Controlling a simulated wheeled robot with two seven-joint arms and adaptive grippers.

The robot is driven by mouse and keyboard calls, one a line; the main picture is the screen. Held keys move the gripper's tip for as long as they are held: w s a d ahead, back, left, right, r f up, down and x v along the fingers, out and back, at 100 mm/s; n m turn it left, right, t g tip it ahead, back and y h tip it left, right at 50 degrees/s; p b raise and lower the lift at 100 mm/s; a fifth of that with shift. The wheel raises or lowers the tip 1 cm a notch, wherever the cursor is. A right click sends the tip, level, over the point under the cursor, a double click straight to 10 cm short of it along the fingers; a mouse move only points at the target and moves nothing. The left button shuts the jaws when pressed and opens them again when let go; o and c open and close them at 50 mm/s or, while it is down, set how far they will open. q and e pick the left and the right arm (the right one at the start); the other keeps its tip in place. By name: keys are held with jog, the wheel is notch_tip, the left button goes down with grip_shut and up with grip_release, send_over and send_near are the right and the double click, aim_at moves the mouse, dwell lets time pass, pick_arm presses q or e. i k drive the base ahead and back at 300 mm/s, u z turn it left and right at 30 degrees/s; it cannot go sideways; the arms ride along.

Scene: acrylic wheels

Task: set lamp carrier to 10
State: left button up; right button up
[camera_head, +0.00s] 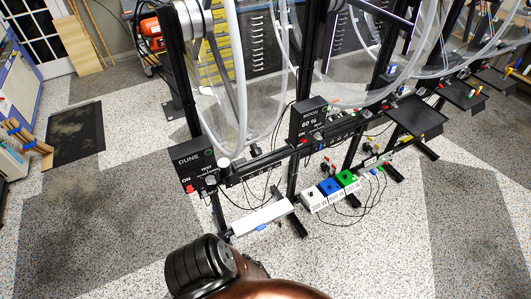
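No part labelled as a lamp carrier can be made out at this size, nor any setting of 10. A black frame carries large clear acrylic wheels (238,75). A black control box marked DUNE (192,163) is mounted on its left, with a red switch and a knob. A second box marked MOON (309,115) shows "60 %" further right. A black horizontal rail (262,162) runs between and beyond the boxes with small fittings on it. Neither of my grippers is in view.
Black shelves (417,115) stick out at right. The speckled floor in front is mostly clear.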

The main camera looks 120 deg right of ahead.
aim_at(227, 173)
jog(key=u, duration=0.05)
jog(key=k, duration=0.95)
jog(key=z, duration=1.9)
